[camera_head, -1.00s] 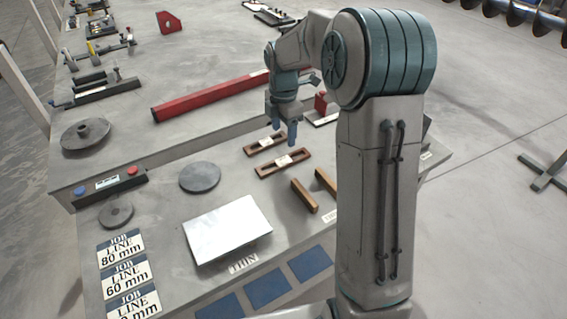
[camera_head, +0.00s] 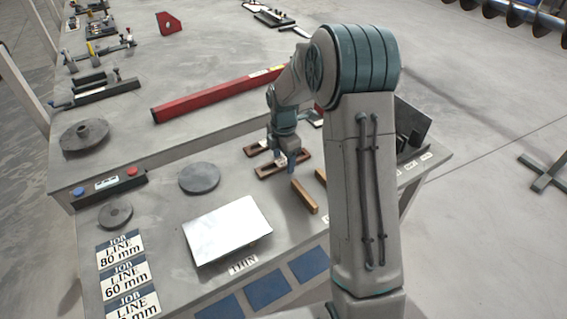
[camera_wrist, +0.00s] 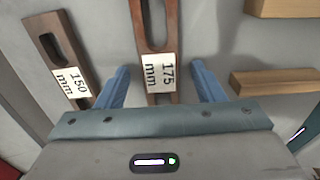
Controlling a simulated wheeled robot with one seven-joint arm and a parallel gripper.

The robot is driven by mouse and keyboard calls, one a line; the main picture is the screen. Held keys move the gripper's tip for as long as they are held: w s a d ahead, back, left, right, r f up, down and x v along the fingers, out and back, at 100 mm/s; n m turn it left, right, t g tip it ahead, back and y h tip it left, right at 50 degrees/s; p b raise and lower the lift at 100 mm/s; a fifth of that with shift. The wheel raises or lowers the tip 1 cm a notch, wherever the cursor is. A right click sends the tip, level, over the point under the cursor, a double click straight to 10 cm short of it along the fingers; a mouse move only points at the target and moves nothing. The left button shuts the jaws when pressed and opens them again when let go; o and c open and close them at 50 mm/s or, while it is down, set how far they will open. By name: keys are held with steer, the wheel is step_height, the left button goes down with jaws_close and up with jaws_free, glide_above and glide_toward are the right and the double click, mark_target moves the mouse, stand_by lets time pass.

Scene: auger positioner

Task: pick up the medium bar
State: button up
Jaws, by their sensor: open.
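My gripper (camera_head: 283,160) is open, pointing down over the slotted brown bars. In the wrist view its blue fingers (camera_wrist: 162,78) stand on either side of the brown slotted bar labelled 175 mm (camera_wrist: 160,95), with a gap on both sides. This bar also shows in the head view (camera_head: 266,171), partly hidden by the fingers. A second slotted bar, labelled 150 mm (camera_wrist: 48,40), lies to its left in the wrist view and behind it in the head view (camera_head: 254,149). No label reads medium. Nothing is held.
Two plain wooden bars lie close by, one (camera_head: 305,196) in front of the gripper, the other (camera_head: 321,176) partly behind my arm. A silver plate (camera_head: 228,230) and round discs (camera_head: 199,178) lie to the left. A long red beam (camera_head: 215,94) lies behind.

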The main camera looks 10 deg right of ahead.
steer(key=c, duration=1.2)
jaws_close()
steer(key=shift+r, duration=0.1)
